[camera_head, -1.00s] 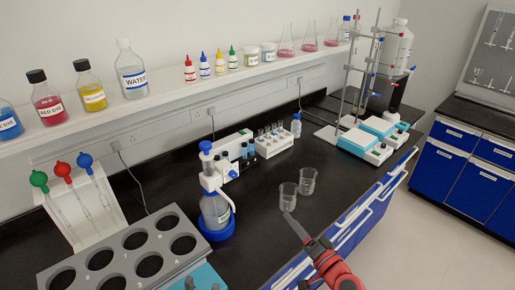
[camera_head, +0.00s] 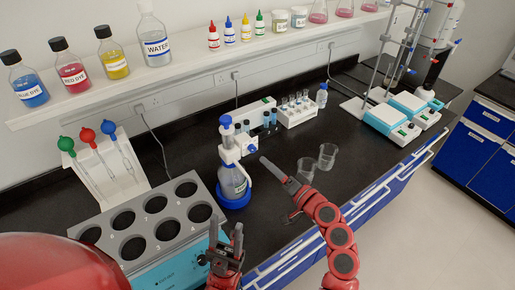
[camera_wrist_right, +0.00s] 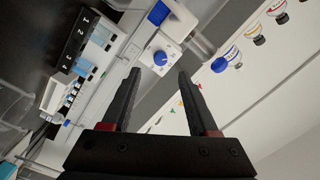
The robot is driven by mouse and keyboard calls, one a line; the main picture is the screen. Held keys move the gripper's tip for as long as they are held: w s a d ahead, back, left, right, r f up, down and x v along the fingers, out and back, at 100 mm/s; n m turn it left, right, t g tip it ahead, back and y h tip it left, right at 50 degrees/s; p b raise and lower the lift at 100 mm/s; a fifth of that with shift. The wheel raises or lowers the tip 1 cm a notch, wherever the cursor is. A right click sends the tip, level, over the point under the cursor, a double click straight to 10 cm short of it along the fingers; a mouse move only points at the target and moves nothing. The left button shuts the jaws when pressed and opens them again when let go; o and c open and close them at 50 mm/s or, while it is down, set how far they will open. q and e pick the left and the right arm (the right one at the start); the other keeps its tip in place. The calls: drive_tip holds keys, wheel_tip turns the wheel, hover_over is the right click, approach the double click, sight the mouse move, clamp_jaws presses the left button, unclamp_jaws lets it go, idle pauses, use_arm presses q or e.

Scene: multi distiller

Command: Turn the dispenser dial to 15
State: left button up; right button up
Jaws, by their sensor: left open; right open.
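The dispenser bottle (camera_head: 233,182) stands upright in a blue base, with a white head and a blue top, left of centre in the head view. In the right wrist view, its blue dial (camera_wrist_right: 160,58) with a white pointer sits on a white face; the number it points to is too small to read. My right gripper (camera_head: 276,188) is open and empty, right of the dispenser; in the wrist view its fingertips (camera_wrist_right: 160,72) frame the dial, apparently without touching it. My left gripper (camera_head: 226,238) is open and empty, in front of the dispenser.
Two glass beakers (camera_head: 316,163) stand just beyond my right gripper. A grey block with round holes (camera_head: 148,216) lies left of the dispenser. A white tube rack (camera_head: 295,112) stands behind. Free black bench (camera_head: 355,155) lies right of the beakers.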

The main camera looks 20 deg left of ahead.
sight(254, 150)
drive_tip(key=p+x, duration=0.1)
drive_tip(key=x, duration=0.6)
drive_tip(key=shift+s, duration=0.1)
drive_tip(key=shift+d, duration=0.1)
clamp_jaws()
